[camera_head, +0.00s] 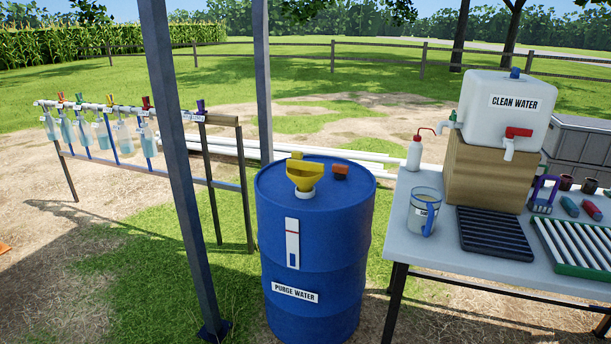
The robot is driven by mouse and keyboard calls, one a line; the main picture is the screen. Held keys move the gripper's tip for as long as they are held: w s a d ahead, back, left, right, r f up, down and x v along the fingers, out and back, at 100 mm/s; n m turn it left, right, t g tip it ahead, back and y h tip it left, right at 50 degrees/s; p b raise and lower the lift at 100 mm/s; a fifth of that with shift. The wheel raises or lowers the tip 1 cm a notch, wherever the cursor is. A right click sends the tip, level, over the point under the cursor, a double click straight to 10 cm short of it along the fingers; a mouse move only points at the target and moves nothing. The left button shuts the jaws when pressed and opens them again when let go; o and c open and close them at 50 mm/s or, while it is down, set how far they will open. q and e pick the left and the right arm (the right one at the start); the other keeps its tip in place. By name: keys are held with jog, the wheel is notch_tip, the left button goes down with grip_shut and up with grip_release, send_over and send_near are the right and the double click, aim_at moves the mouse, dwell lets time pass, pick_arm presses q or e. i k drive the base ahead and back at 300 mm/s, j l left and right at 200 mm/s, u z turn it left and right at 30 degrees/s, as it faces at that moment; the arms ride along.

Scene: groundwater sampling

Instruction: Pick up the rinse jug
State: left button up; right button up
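The rinse jug (423,212) appears to be the clear jug with a blue handle on the left end of the grey table (416,256). It stands upright near the table's front left edge, with its handle toward the front right. A small white label is on its side. Whether it holds liquid is hard to tell. Neither of my grippers shows in the head view.
A blue purge water drum (329,262) with a yellow funnel (305,174) stands left of the table. Behind the jug are a wash bottle (414,154) and a clean water tank (507,105) on a wooden block (488,172). A black rack (494,233) lies right of the jug.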

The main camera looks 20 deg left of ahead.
aim_at(425, 201)
jog(key=u, duration=0.35)
jog(key=i+l+u, duration=0.1)
jog(key=l+u, duration=0.15)
jog(key=u, duration=0.2)
jog(key=l+u, duration=0.25)
jog(key=u, duration=0.15)
jog(key=i+l+u, duration=0.1)
jog(key=l+u, duration=0.25)
jog(key=l, duration=0.45)
